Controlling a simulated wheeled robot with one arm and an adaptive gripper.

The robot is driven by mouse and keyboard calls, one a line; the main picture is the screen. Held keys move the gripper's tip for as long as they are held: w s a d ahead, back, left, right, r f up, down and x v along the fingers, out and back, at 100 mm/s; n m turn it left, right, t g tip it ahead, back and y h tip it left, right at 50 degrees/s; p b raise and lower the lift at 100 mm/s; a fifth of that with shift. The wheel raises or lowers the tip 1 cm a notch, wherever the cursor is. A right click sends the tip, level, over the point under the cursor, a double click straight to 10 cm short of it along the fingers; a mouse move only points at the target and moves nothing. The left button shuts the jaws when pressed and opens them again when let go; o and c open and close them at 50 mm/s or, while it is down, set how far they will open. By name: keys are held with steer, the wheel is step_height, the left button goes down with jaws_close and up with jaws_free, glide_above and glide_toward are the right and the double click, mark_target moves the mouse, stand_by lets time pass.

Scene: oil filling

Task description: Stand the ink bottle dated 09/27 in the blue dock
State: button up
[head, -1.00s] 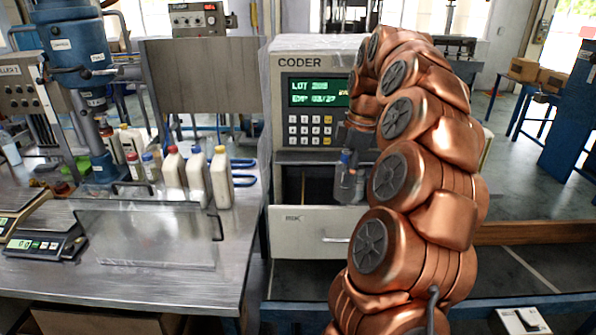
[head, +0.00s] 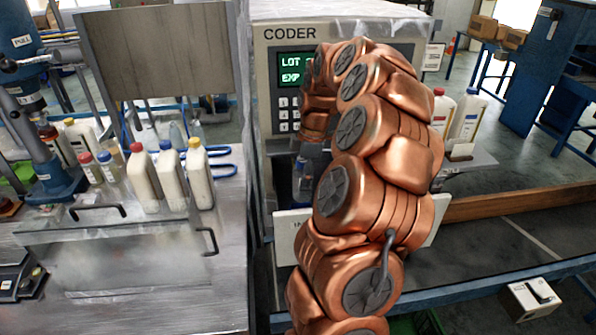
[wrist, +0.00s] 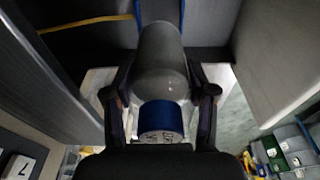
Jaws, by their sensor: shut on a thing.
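My gripper (wrist: 160,94) is shut on an ink bottle (wrist: 160,58) with a grey body and a blue cap (wrist: 162,117) in the wrist view. The bottle is held between the two dark fingers, its cap toward the camera; no date can be read on it. In the head view my gripper (head: 305,172) is in front of the coder (head: 345,18), mostly behind my copper arm. A thin blue strip (wrist: 137,10) and a yellow strip (wrist: 88,22) show beyond the bottle in the wrist view. I cannot tell whether the blue strip belongs to the dock.
Grey walls flank the bottle closely, including the right panel (wrist: 277,58). The pale drawer front (head: 287,237) is partly behind my arm. Several bottles (head: 172,180) stand on the steel bench (head: 228,265) at left. Two more bottles (head: 467,115) stand right of the coder.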

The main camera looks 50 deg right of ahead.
mark_target(304, 196)
steer(key=shift+f, duration=2.45)
steer(key=shift+f+b, duration=1)
steer(key=shift+f, duration=0.3)
steer(key=shift+f+b, duration=0.15)
steer(key=shift+b, duration=0.55)
steer(key=o, duration=1.4)
steer(key=shift+s, duration=0.1)
steer(key=shift+o, duration=0.2)
